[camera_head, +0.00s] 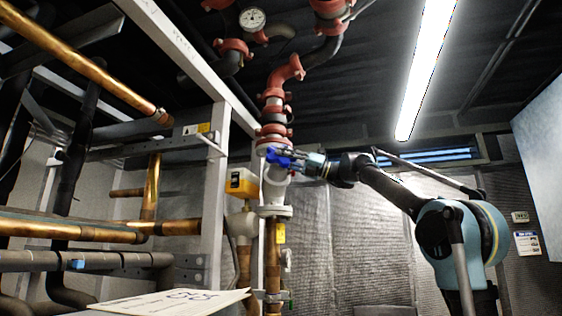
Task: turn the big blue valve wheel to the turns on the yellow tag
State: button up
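The blue valve wheel (279,158) is near the middle of the view, in front of a white valve body (275,190) on a vertical pipe. It looks small and is partly covered by my gripper. My gripper (291,155) reaches in from the right, with its fingers at the wheel's right side. They overlap the wheel in the picture; whether they are closed on it cannot be told. A yellow tag (280,233) is on the pipe below the valve; its writing is too small to read.
Red-coupled pipes (274,100) rise above the valve. A yellow box (241,182) sits just left of it. A white frame post (214,185) and copper pipes (95,232) fill the left. A paper-like sheet (175,303) is at the lower front. The space below my arm looks open.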

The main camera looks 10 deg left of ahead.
jog(key=shift+a+r, duration=0.1)
jog(key=shift+a, duration=0.2)
jog(key=shift+c, duration=0.3)
jog(key=shift+s, duration=0.1)
grip_shut()
jog(key=shift+r+n+g+h, duration=0.15)
jog(key=shift+n+g+h, duration=0.95)
jog(key=shift+h, duration=0.7)
jog(key=shift+g+h, duration=0.3)
jog(key=shift+f+n+h, duration=0.2)
jog(key=shift+n+h, duration=0.3)
jog(key=shift+o, duration=0.3)
grip_release()
